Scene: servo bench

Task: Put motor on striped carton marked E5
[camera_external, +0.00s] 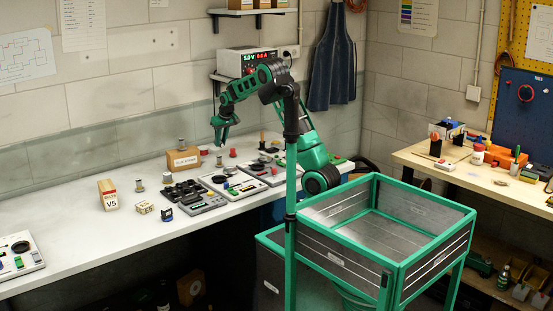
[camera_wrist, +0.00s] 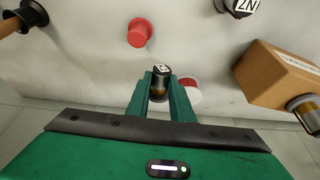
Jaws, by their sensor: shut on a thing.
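My gripper (camera_external: 219,143) is above the back part of the white bench. In the wrist view its green fingers (camera_wrist: 160,98) are shut on a small motor (camera_wrist: 160,74) with a black top and a pale printed label. The motor's lower part is partly hidden between the fingers. A carton with red-brown and pale sides (camera_external: 108,194) stands at the left on the bench; its mark looks like V5. A smaller pale box (camera_external: 144,208) with dark marks lies to its right; its mark is too small to read. I cannot make out E5 on any carton.
A brown cardboard box (camera_external: 184,158) stands left of my gripper; it also shows in the wrist view (camera_wrist: 282,72). A red cylinder (camera_wrist: 138,32) stands near the held motor.

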